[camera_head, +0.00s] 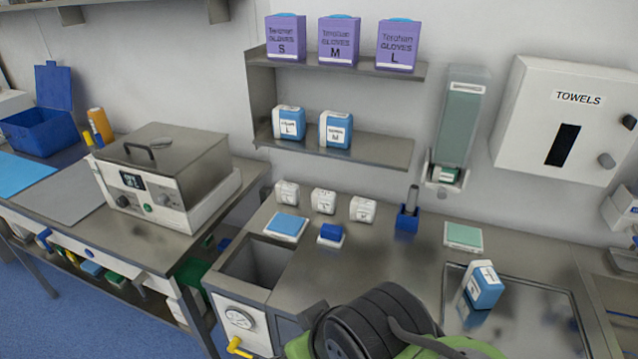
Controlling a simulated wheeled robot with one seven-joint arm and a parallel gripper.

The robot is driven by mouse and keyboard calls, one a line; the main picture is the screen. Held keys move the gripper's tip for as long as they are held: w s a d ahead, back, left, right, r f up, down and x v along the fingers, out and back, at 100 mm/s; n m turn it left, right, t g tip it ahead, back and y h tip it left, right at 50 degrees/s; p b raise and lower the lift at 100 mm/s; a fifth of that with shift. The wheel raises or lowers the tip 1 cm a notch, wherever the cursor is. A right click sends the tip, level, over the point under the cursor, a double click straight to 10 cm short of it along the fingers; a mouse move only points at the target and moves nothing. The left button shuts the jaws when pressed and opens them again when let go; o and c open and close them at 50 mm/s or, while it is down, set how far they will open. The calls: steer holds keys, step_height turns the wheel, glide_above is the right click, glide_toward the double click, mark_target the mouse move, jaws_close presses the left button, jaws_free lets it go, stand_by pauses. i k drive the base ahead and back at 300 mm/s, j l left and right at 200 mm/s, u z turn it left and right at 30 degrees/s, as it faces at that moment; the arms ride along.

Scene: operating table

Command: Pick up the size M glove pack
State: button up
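A purple glove pack marked M (338,42) stands upright on the top wall shelf. It is between a purple glove pack marked S (286,40) on its left and one marked L (398,46) on its right, with gaps between them. Each shows a blue top. My gripper is not in view. A black ribbed and green part, perhaps of my own arm, shows at the bottom edge, well below the shelves.
The lower shelf (385,152) holds two blue-and-white packs (289,123) (336,130). A steel bath (160,170) stands left.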

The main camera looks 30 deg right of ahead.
mark_target(362, 209)
steer(key=z, duration=1.25)
